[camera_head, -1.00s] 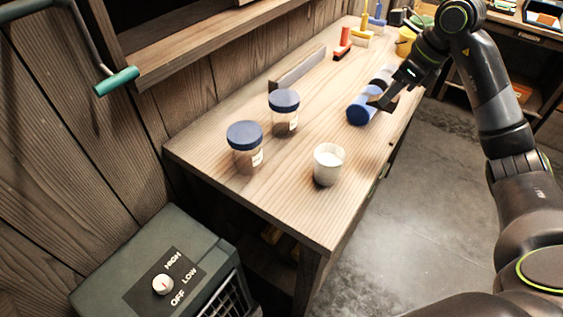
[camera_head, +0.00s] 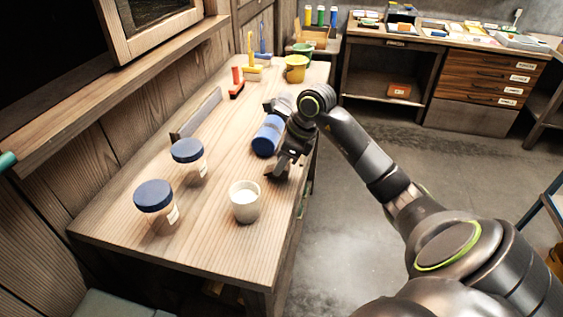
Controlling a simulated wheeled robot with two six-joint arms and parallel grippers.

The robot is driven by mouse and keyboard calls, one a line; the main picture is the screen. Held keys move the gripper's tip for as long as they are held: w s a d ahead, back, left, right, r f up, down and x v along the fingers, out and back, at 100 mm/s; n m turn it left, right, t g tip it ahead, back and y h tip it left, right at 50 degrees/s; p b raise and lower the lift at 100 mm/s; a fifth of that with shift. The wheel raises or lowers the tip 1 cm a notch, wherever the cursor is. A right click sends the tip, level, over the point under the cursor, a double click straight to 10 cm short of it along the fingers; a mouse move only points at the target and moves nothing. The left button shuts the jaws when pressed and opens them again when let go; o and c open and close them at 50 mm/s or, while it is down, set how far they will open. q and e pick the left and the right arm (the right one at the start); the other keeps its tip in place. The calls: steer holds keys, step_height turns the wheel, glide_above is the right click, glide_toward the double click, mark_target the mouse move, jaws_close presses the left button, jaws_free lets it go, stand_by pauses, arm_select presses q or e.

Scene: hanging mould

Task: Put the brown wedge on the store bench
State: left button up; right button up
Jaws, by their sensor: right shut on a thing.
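My right gripper (camera_head: 281,168) is low over the right edge of the near wooden bench (camera_head: 110,225), pointing down. It is shut on a small brown piece, which looks like the brown wedge (camera_head: 271,174). The fingers hide most of the wedge, and I cannot tell whether it touches the bench top. It is between a white cup (camera_head: 245,205) and a blue-lidded jar lying on its side (camera_head: 267,137). A second bench with drawers (camera_head: 490,70) stands at the back right; I cannot tell which is the store bench. My left gripper is not in view.
Two upright blue-lidded jars (camera_head: 155,205) (camera_head: 188,160) stand left of the cup. Open floor (camera_head: 400,165) lies between the benches; a blue frame (camera_head: 545,210) stands at the right edge.

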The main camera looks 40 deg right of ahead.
steer(key=shift+f, duration=0.55)
steer(key=shift+f, duration=0.15)
steer(key=o, duration=1)
steer(key=shift+c, duration=0.2)
